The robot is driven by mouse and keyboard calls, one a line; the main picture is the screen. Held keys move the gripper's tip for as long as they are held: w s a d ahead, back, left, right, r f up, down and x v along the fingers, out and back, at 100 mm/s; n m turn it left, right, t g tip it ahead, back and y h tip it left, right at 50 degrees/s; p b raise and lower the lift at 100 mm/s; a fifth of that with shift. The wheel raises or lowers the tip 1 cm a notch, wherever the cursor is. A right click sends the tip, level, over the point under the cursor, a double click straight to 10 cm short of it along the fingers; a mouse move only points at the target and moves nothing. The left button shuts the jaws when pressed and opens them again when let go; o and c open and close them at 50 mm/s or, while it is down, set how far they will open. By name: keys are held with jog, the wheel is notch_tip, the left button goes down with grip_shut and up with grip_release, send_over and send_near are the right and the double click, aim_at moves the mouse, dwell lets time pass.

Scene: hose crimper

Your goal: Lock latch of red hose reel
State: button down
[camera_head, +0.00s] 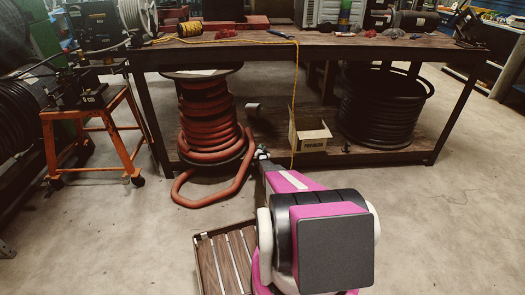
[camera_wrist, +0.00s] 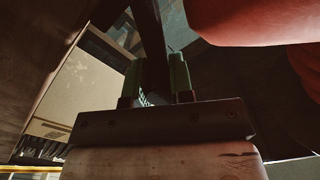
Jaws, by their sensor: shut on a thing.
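The red hose reel (camera_head: 205,115) stands upright on the lower shelf of the bench in the head view, with a loose loop of hose hanging to the floor. My gripper (camera_head: 261,153) is low at the reel's right side, partly hidden by my arm. In the wrist view, the gripper's two fingers (camera_wrist: 157,84) are shut around a narrow dark bar (camera_wrist: 151,40), which may be the reel's latch. Thick red hose (camera_wrist: 255,20) fills the upper right, close to the fingers. I cannot tell the latch's position in the head view.
An open cardboard box (camera_head: 309,136) sits on the shelf just right of my gripper. A yellow cord (camera_head: 295,90) hangs from the bench. A black hose coil (camera_head: 382,108) is at the right, an orange stand (camera_head: 98,130) at the left.

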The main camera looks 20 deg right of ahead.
jog(key=shift+w+a+r+n, duration=0.15)
jog(key=shift+a+n, duration=0.25)
jog(key=shift+n, duration=0.5)
jog(key=c, duration=1)
grip_release()
jog(key=v, duration=1.1)
jog(key=shift+r, duration=0.1)
